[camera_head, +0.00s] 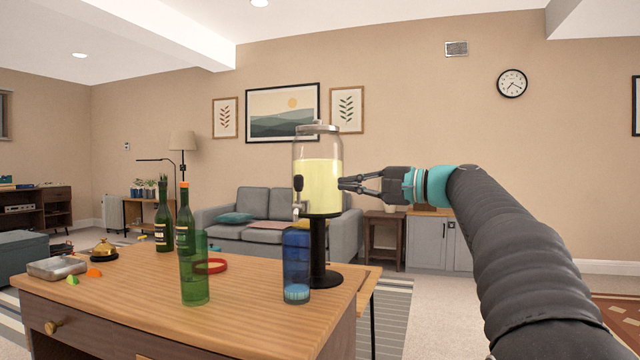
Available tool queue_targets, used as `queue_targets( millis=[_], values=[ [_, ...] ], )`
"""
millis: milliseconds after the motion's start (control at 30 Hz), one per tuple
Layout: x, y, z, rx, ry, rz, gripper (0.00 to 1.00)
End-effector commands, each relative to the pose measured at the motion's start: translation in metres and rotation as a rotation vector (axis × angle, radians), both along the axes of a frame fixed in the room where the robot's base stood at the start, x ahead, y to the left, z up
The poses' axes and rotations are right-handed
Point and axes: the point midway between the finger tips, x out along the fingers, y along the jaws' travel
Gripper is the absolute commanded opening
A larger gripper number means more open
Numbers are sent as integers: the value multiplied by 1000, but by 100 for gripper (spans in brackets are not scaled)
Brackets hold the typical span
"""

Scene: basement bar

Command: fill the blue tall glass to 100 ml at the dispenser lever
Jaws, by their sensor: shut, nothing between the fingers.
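The blue tall glass (297,262) stands upright on the wooden counter, at the front of the dispenser, below its spout. A pale layer shows at the bottom of the glass; I cannot read its volume. The dispenser (318,185) is a clear jar of pale yellow liquid with a metal lid on a black stand. Its dark lever (298,184) is on the jar's left front, above the spout. My gripper (343,184) is shut and empty at the right side of the jar, with its fingertips pointing left. I cannot tell whether they touch the jar.
A green tall glass (194,270) stands left of the blue one. The counter's front middle (130,295) is clear.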

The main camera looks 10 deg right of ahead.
Motion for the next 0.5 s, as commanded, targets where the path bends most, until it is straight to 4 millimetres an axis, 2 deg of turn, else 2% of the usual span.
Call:
queue_targets(
  millis=[500],
  values=[
    [46, 61, 1, 0, 0, 3, 0]
  ],
)
